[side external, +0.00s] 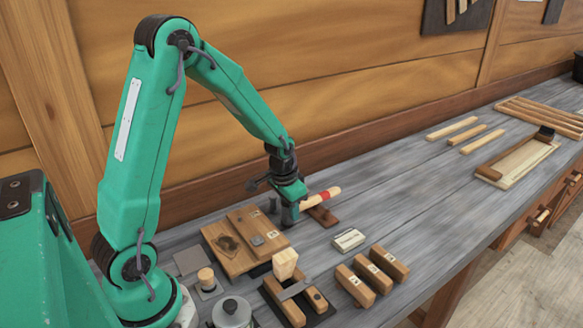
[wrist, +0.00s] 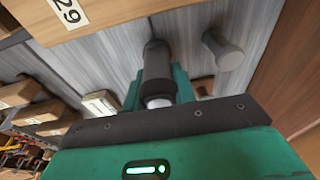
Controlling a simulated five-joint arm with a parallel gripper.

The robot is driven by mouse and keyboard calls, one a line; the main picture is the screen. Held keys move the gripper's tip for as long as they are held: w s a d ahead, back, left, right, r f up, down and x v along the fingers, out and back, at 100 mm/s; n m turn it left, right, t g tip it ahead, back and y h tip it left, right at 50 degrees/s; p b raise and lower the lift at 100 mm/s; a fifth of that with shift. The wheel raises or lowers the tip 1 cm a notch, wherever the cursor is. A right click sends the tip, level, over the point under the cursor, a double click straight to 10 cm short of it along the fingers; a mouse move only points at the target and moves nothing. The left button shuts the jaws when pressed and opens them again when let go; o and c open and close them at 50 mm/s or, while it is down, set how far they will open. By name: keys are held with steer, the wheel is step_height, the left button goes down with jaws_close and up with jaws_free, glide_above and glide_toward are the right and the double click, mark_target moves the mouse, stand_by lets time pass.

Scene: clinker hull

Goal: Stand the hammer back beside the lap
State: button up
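The hammer (side external: 318,199) has a pale handle with a red band. The handle points right and slightly up from my gripper (side external: 290,206), nearly level. In the wrist view, a dark cylinder with a bright end, apparently the hammer's head (wrist: 157,72), sits between the green fingers of my gripper (wrist: 157,92). The gripper appears shut on it, close above the bench. The lap, two overlapping wooden boards (side external: 245,252), lies just left of the gripper. A board with a "29" label shows at the top left of the wrist view (wrist: 100,14).
A grey peg (side external: 272,205) stands by the gripper, seemingly also in the wrist view (wrist: 224,48). A brown block (side external: 322,216) lies below the handle. Several labelled wooden blocks (side external: 372,270), a small pale block (side external: 348,240) and a metal pot (side external: 232,313) are nearer.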

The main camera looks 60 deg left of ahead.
steer(key=o, duration=0.4)
steer(key=shift+r, duration=0.15)
steer(key=shift+r, duration=0.75)
step_height(320, 180, up, 11)
steer(key=s, duration=0.2)
steer(key=shift+s, duration=0.1)
